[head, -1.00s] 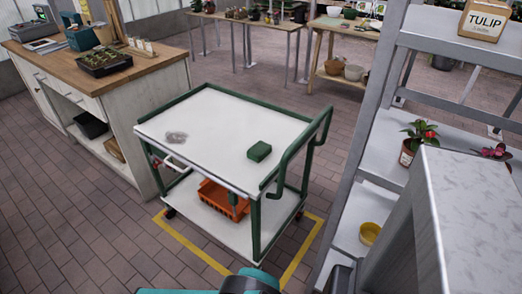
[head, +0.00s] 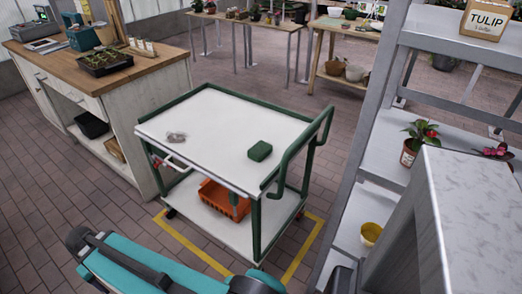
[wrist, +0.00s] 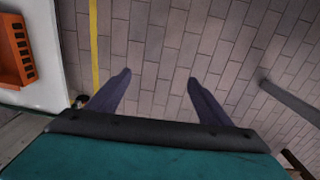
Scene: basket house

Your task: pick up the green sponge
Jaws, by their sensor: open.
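The green sponge (head: 260,151) is a small dark green block lying on the white top of the cart (head: 222,118), near its right side. In the wrist view my gripper (wrist: 158,76) is open and empty, with its two dark fingers spread over the brick floor. The sponge is not in the wrist view. In the head view my teal arm is low in the picture, in front of the cart, and the fingers cannot be made out there.
The cart has green rails and a raised handle (head: 318,140) at right. An orange crate (head: 222,198) sits on its lower shelf; it also shows in the wrist view (wrist: 14,50). A grey smudge (head: 176,137) marks the top. Grey shelving (head: 352,180) stands close at right, a wooden counter (head: 95,70) at left.

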